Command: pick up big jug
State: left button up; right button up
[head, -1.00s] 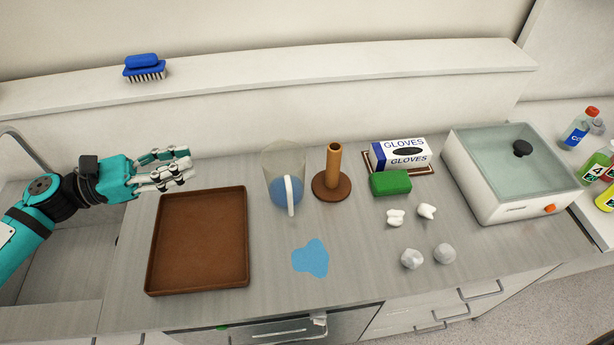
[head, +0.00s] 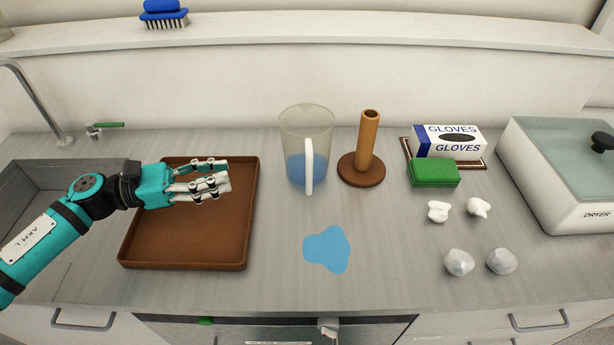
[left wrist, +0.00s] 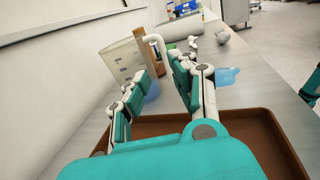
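The big jug (head: 306,145) stands upright on the grey counter in the head view. It is clear, with blue liquid in its lower part and a white handle facing the front. My left gripper (head: 222,180) is over the brown tray, to the left of the jug and apart from it. In the left wrist view the jug (left wrist: 124,62) shows ahead, partly behind the left finger, and the fingers (left wrist: 158,92) are spread with nothing between them. My right gripper is not in view.
A blue puddle (head: 327,250) lies in front of the jug. A wooden paper-towel stand (head: 367,145) is close on the jug's right. The empty brown tray (head: 190,255) is at the left. Glove box (head: 448,140), green sponge (head: 434,173), white lumps and a dryer (head: 560,185) are farther right.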

pick_arm(q)
notch_tip(320, 180, down, 2)
jog(key=shift+d+f+b, duration=0.1)
jog(key=shift+f+b, duration=0.15)
jog(key=shift+b, duration=0.2)
jog(key=p, duration=0.5)
send_near(309, 166)
jog(key=w+d, duration=0.2)
jog(key=d, duration=0.2)
jog(key=p+x, duration=0.1)
jog(key=x, duration=0.1)
jog(key=p+x, duration=0.1)
jog(key=x, duration=0.2)
jog(key=shift+d+f+p, duration=0.3)
jog(key=shift+d+p, duration=0.05)
jog(key=shift+p, duration=0.05)
jog(key=shift+d+f, duration=0.1)
jog(key=shift+d, duration=0.05)
grip_shut()
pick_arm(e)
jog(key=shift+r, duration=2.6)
